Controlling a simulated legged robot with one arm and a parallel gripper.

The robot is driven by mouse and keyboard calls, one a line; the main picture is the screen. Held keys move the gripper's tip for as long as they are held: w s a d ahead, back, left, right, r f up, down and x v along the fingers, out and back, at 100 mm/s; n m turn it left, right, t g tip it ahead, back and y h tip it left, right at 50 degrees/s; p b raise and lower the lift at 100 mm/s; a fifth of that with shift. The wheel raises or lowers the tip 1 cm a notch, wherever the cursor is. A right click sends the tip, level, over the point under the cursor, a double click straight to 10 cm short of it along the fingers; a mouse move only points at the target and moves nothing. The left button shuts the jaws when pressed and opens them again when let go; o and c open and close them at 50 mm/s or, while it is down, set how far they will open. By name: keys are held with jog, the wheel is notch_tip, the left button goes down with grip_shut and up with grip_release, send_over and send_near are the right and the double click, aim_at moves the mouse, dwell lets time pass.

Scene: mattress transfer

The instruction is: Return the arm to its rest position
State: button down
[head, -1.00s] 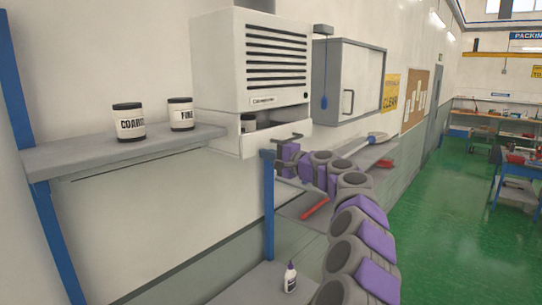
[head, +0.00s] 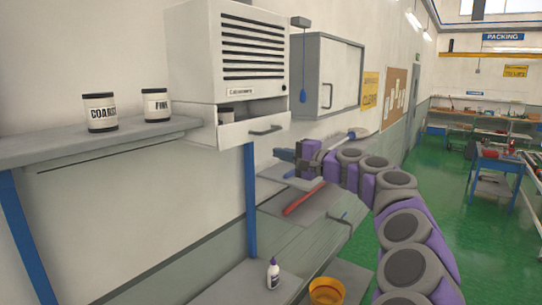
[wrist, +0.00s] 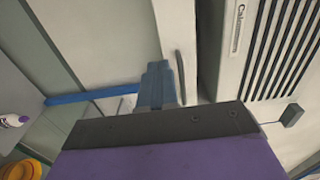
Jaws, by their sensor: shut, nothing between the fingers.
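My gripper (head: 284,157) is shut and empty in the head view, at the end of my purple and grey arm. It is just below and right of the drawer handle (head: 266,131) and looks apart from it. In the wrist view the shut fingers (wrist: 157,70) point toward the cabinet side. The white vented cabinet (head: 193,55) hangs on the wall. Its drawer (head: 235,133) stands partly pulled out, with a dark-lidded jar (head: 226,115) inside.
A shelf (head: 60,148) carries a COARSE jar (head: 99,112) and a FINE jar (head: 156,104). Below my arm are a red tool (head: 303,199), a white bottle (head: 273,273) and a yellow bucket (head: 326,291). A blue post (head: 250,200) stands close left of my gripper.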

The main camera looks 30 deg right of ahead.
jog(key=s+a+f+n+g+y+b, duration=0.1)
jog(key=s+a+f+n+g+b, duration=0.15)
jog(key=a, duration=0.55)
jog(key=s+a+f+n+g+y+b, duration=0.1)
jog(key=a+f+n+g+y+b, duration=0.15)
jog(key=a, duration=0.45)
jog(key=s+a+f+n+g+b, duration=0.1)
jog(key=s+a+f+n, duration=0.15)
jog(key=a, duration=0.55)
jog(key=s+a+f+n+g+h+b, duration=0.1)
jog(key=s+a+f+n+g+b, duration=0.3)
jog(key=s+a+f, duration=0.6)
jog(key=s+a+f+g+h+b, duration=0.2)
jog(key=s+f, duration=0.3)
jog(key=f, duration=0.2)
jog(key=s+a+f+g+h+b, duration=0.1)
jog(key=s+a+f+g+b, duration=0.2)
jog(key=f, duration=0.5)
jog(key=s+d+f+n+g+h+b, duration=0.1)
jog(key=s+d+f+h+b, duration=0.1)
jog(key=s+f, duration=0.7)
jog(key=s+d+f+n+g+h+b, duration=0.1)
jog(key=s+d+f+g+h+b, duration=0.1)
jog(key=s+d+f, duration=0.5)
jog(key=s+f+h+b, duration=0.1)
jog(key=s+f+h, duration=0.1)
jog(key=s, duration=0.3)
jog(key=shift+f, duration=0.7)
jog(key=shift+s, duration=0.1)
